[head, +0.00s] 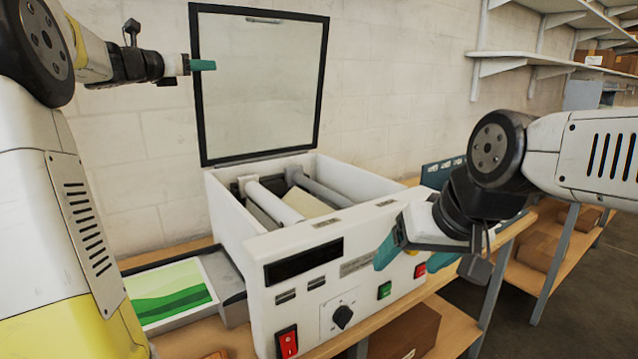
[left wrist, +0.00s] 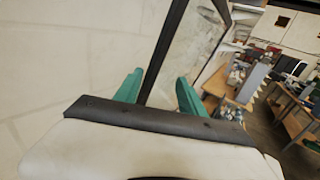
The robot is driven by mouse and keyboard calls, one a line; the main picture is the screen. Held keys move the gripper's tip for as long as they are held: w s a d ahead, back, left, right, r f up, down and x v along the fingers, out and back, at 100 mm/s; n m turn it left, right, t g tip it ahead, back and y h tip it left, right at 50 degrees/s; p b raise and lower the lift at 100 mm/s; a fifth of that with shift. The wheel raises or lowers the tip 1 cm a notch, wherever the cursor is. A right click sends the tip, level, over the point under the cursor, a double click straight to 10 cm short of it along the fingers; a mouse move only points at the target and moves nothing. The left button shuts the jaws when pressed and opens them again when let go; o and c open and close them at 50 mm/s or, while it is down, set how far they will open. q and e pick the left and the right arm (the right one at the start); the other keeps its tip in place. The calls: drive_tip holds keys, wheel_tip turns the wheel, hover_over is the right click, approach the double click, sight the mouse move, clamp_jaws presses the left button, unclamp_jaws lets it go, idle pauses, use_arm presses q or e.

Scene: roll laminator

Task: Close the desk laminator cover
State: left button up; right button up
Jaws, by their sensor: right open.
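The laminator (head: 330,270) is a white box on a wooden bench, with rollers showing inside. Its cover (head: 262,80), a clear panel in a black frame, stands raised nearly upright at the back. My left gripper (head: 203,65) is at the cover's upper left edge. In the left wrist view its two teal fingers (left wrist: 160,92) are apart, and the cover's black frame (left wrist: 166,50) shows between them. Whether they touch it is unclear. My right gripper (head: 388,250) is open in front of the laminator's front right panel, and partly hides it.
A tray with a green printed sheet (head: 172,295) sits left of the laminator. The front panel has a red switch (head: 287,342), a black knob (head: 343,317) and a green button (head: 384,290). A cardboard box (head: 408,330) lies below. Wall shelves (head: 550,62) are at right.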

use_arm(q)
drive_tip(key=shift+s+d, duration=0.2)
drive_tip(key=shift+f, duration=0.1)
drive_tip(key=s+d, duration=0.1)
drive_tip(key=s+f, duration=0.1)
drive_tip(key=s+d+f, duration=0.1)
drive_tip(key=s, duration=0.1)
drive_tip(key=shift+d, duration=0.35)
idle(0.4)
drive_tip(key=shift+s+d+f, duration=0.65)
drive_tip(key=shift+s+f, duration=0.1)
drive_tip(key=shift+s, duration=0.15)
drive_tip(key=shift+s+d+f, duration=0.6)
drive_tip(key=shift+s+f, duration=0.1)
drive_tip(key=shift+s, duration=0.2)
